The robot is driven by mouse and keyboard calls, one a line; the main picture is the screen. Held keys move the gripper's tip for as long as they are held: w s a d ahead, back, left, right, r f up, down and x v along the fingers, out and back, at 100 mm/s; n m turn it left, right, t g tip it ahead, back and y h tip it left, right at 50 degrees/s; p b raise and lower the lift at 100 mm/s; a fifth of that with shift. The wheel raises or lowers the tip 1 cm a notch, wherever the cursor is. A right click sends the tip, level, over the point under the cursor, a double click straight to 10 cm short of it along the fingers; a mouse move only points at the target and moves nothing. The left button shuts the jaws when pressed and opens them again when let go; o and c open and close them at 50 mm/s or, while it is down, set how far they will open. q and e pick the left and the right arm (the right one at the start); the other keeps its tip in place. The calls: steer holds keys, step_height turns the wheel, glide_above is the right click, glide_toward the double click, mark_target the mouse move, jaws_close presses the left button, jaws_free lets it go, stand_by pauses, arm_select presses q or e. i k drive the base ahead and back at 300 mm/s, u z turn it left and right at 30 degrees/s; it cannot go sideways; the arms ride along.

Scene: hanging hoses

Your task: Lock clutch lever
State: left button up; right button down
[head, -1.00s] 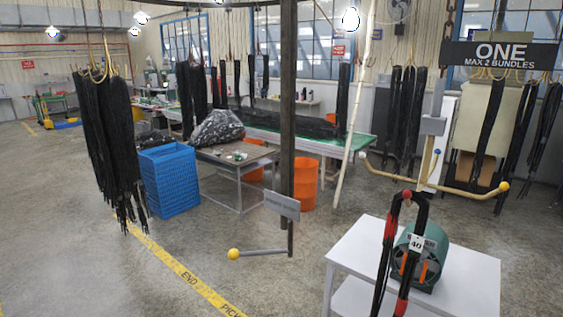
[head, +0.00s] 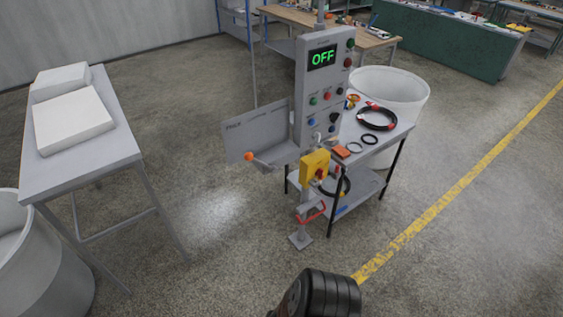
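A grey control post (head: 323,85) stands in the middle of the view with a green "OFF" display (head: 322,57) and several coloured buttons. A lever with an orange ball end (head: 249,156) sticks out to the left, below a grey plate (head: 257,130). A yellow box (head: 315,165) with a red part on its face is on the post below the panel. A red bar or handle (head: 311,214) is lower on the post. I cannot tell from any readable label which part is the clutch lever. Neither of my grippers shows.
A small table (head: 402,124) with black and coloured rings stands behind the post, with a white bin (head: 405,92) behind it. A grey table (head: 130,150) with white blocks (head: 72,122) is at left, beside another bin (head: 45,265). Floor in front of the post is mostly clear.

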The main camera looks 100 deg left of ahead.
mark_target(249, 156)
steer(key=u, duration=3.55)
